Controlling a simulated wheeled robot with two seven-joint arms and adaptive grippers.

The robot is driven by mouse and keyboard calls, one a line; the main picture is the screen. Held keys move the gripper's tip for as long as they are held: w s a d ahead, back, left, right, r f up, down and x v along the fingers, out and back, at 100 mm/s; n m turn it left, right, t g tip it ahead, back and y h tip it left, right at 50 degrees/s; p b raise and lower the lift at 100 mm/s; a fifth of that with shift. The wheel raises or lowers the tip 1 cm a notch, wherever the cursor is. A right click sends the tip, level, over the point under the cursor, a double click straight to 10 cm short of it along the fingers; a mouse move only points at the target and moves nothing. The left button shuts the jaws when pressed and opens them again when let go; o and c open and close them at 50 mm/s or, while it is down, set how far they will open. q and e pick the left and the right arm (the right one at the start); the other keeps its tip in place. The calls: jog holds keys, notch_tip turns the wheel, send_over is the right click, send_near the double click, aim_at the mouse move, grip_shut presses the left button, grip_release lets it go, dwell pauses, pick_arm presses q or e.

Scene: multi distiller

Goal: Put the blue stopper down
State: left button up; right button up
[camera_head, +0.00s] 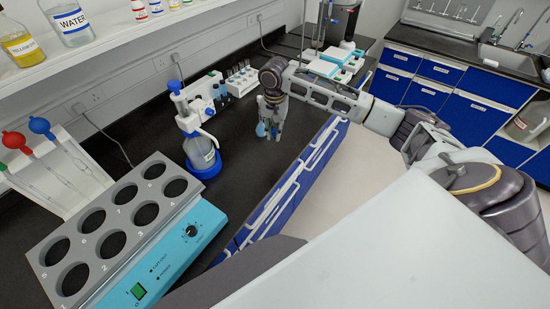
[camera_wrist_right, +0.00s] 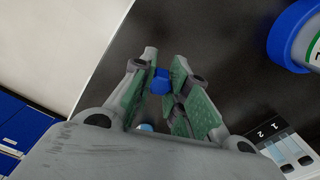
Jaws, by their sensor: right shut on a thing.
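My right gripper (camera_head: 270,132) hangs pointing down over the black bench, near its front edge. In the right wrist view, the gripper (camera_wrist_right: 165,85) has its green-padded fingers closed around the small blue stopper (camera_wrist_right: 161,82). A light blue rounded piece (camera_wrist_right: 146,127) shows lower between the fingers; I cannot tell whether it belongs to the stopper. In the head view the light blue piece (camera_head: 261,130) shows beside the fingertips, and the gap to the bench is hard to judge. My left gripper is not in view.
A bottle with a blue-topped dispenser (camera_head: 203,155) stands left of the gripper. A white rack of vials (camera_head: 241,78) and small dark bottles (camera_head: 221,95) stand behind. A heating block with round wells (camera_head: 120,225) fills the near left. Bare bench lies around the gripper.

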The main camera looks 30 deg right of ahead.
send_over(274, 156)
jog(key=shift+d+f, duration=0.1)
jog(key=shift+f, duration=3.05)
jog(key=shift+f, duration=0.1)
jog(key=shift+f, duration=1.8)
jog(key=shift+p, duration=0.3)
jog(key=o, duration=0.7)
jog(key=shift+f, duration=0.1)
jog(key=shift+c, duration=0.2)
notch_tip(274, 156, up, 12)
jog(key=shift+r+b, duration=0.15)
jog(key=shift+b, duration=0.25)
